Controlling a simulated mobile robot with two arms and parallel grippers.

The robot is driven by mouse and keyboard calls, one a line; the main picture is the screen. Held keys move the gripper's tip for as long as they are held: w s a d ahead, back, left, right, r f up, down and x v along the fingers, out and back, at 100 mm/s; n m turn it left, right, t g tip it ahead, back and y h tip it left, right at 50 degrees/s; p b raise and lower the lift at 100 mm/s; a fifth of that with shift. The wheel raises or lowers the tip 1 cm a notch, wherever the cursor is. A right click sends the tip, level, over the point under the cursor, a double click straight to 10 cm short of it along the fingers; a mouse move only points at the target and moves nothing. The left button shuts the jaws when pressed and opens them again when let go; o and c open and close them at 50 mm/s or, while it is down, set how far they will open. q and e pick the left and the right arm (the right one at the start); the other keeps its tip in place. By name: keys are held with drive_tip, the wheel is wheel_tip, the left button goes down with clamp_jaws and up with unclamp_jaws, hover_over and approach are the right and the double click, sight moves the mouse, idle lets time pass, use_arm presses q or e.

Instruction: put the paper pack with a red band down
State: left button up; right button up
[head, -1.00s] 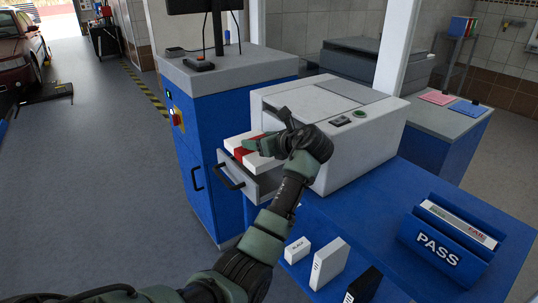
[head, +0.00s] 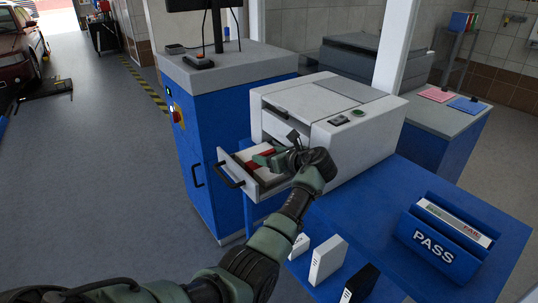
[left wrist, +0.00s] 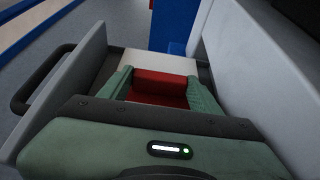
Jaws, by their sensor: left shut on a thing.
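The paper pack (head: 253,165), white with a red band, is in the pulled-out drawer (head: 272,185) of the white printer (head: 330,120). My left gripper (head: 268,160) is shut on the pack across its red band. In the left wrist view the red band (left wrist: 165,85) shows between the two green fingers, with a white end of the pack (left wrist: 158,63) beyond. The drawer walls stand on both sides of it. The pack's underside is hidden, so I cannot tell whether it touches the drawer floor. My right gripper is not in view.
The printer stands on a blue table (head: 455,195). Small boxes (head: 328,260) stand at its near edge, and a blue PASS holder (head: 440,240) is on the right. A blue cabinet (head: 215,150) is close left of the drawer, which has a dark handle (head: 229,174).

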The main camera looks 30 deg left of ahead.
use_arm(q)
drive_tip(key=o, duration=1.5)
drive_tip(key=shift+f, duration=0.1)
drive_tip(key=b+v, duration=0.1)
drive_tip(key=v, duration=1.1)
drive_tip(key=shift+d, duration=0.1)
